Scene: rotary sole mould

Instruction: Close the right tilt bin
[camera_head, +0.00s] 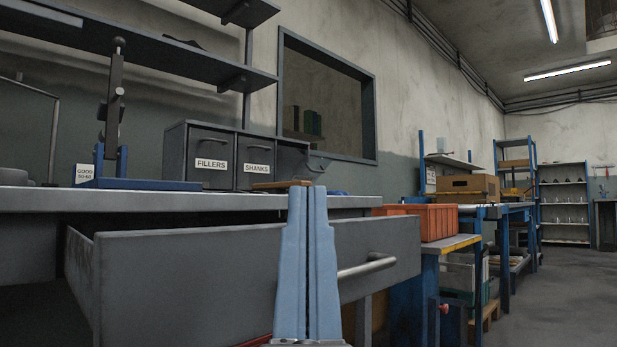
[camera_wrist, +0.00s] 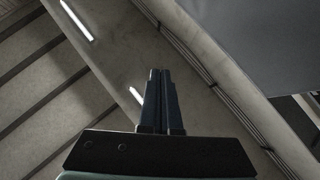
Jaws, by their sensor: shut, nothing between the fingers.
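A dark grey bin cabinet stands on the bench in the head view. Its left bin (camera_head: 211,157), labelled FILLERS, and its middle bin (camera_head: 255,162), labelled SHANKS, look shut. The right tilt bin (camera_head: 317,164) looks tipped outward at the cabinet's right end, its front partly hidden. My gripper (camera_head: 308,190) points up in front of the bench, fingers together and empty, with its tips just below the right bin in the picture. I cannot tell the depth gap. The gripper also shows in the wrist view (camera_wrist: 160,73), against ceiling and wall.
An open grey drawer (camera_head: 190,280) with a bar handle (camera_head: 368,265) juts out below the bench top (camera_head: 120,200), behind my gripper in the picture. A brown flat item (camera_head: 275,185) lies near the fingertips. An orange crate (camera_head: 432,220) stands right. Floor is free at far right.

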